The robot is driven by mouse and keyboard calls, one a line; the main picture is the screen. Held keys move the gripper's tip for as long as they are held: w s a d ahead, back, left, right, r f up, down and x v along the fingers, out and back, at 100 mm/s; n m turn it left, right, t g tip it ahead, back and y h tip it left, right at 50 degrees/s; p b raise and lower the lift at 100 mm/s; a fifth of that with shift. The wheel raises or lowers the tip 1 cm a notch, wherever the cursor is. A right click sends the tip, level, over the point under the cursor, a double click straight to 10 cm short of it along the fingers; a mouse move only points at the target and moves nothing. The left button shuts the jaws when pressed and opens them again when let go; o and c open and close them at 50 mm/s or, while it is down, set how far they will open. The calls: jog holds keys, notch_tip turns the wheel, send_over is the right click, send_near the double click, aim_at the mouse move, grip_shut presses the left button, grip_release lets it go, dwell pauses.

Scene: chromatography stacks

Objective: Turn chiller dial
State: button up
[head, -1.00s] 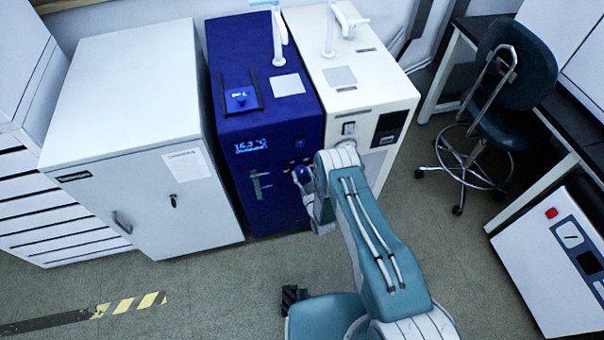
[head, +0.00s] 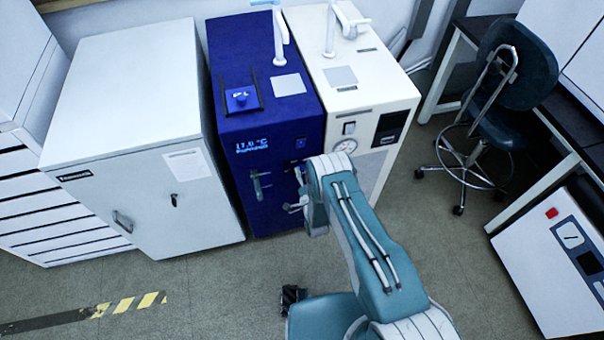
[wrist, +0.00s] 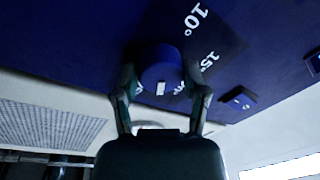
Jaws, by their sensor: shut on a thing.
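The blue chiller (head: 240,62) stands between a white cabinet and a white unit in the head view. Its lit front display (head: 252,146) seems to read about 17.0 °C. In the wrist view, the round blue dial (wrist: 160,66) with a white mark sits on the blue panel, beside printed labels including 10° and 15°. My gripper (wrist: 161,80) is shut on the dial, one finger on each side. In the head view my gripper (head: 297,197) is at the chiller's front right, and my arm hides the dial there.
The white cabinet (head: 125,90) stands left of the chiller and the white unit (head: 355,85) right against it. A dark chair (head: 510,75) and a bench are at the right. The floor in front is open, with a yellow-black strip at left.

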jog(key=m+h, duration=0.1)
jog(key=m, duration=0.5)
jog(key=shift+d+f, duration=0.1)
jog(key=shift+d, duration=0.05)
jog(key=shift+f, duration=0.1)
dwell(0.4)
jog(key=o, duration=1.1)
jog(key=shift+d, duration=0.1)
jog(key=shift+o, duration=0.2)
